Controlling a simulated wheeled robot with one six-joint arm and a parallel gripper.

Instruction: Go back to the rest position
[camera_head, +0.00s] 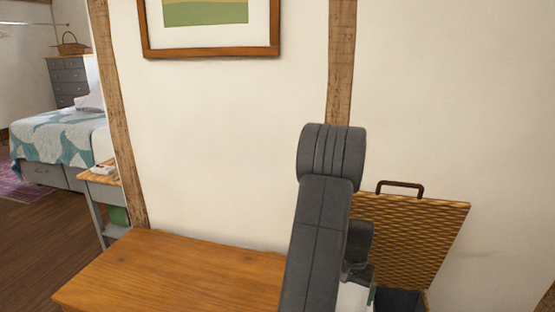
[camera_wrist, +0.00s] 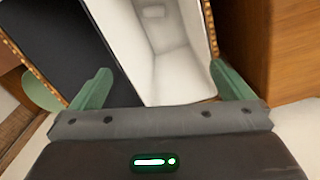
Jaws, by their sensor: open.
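My gripper (camera_wrist: 160,68) shows in the wrist view with its two green fingers spread wide apart and nothing between them. It points down over an open wicker hamper (camera_head: 418,235). In the head view my arm rises in the middle and hides most of the gripper and part of the hamper. The wrist view shows a white-lined compartment (camera_wrist: 165,60) beyond the fingers and a dark compartment (camera_wrist: 60,45) to its left. A small pale rectangular patch lies at the far end of the white compartment; I cannot tell what it is.
A wooden-topped piece of furniture (camera_head: 190,272) stands left of the hamper, close to the right finger in the wrist view (camera_wrist: 292,50). The hamper's lid stands open against the wall. A small side table (camera_head: 104,180) and a bed (camera_head: 60,145) are further left. A framed picture (camera_head: 210,52) hangs above.

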